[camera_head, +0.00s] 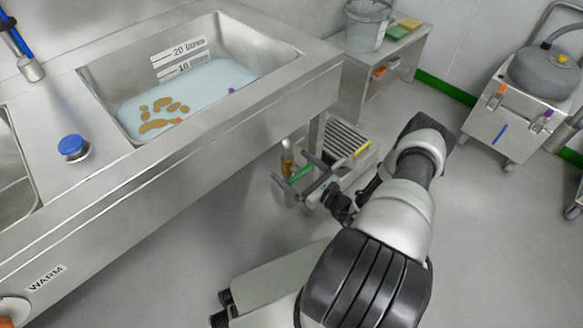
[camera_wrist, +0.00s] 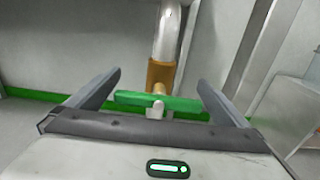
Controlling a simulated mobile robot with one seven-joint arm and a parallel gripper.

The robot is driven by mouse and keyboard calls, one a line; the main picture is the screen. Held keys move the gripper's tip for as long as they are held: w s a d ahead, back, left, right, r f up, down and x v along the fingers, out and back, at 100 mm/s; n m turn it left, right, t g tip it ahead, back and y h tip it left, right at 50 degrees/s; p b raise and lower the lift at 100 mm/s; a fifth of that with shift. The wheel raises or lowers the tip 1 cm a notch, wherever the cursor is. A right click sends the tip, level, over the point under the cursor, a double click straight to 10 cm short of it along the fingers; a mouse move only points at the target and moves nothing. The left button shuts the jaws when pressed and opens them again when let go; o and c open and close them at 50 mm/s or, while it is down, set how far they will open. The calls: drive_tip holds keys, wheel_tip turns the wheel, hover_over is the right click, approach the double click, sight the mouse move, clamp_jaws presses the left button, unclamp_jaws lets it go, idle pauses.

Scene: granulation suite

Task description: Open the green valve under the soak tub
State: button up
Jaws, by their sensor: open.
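The soak tub (camera_head: 235,104) is a steel basin holding pale water, with 10 and 20 litre marks on its wall. Below it, a brass valve body (camera_head: 287,158) hangs on a pipe, with a green valve handle (camera_head: 299,174). In the wrist view the green handle (camera_wrist: 185,104) lies crosswise under the brass body (camera_wrist: 160,74) and the steel pipe (camera_wrist: 167,30). My gripper (camera_head: 303,176) is open. Its fingers (camera_wrist: 160,88) stand at either end of the handle, and I cannot tell whether they touch it.
A steel shelf (camera_head: 385,75) with a bucket (camera_head: 367,25) stands behind. A wheeled machine (camera_head: 530,105) is at the right. The steel counter edge (camera_head: 190,150) overhangs the valve. Brown pieces (camera_head: 163,113) are in the tub.

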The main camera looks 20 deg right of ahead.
drive_tip(key=shift+w+a, duration=0.2)
drive_tip(key=shift+w, duration=0.3)
drive_tip(key=c, duration=0.9)
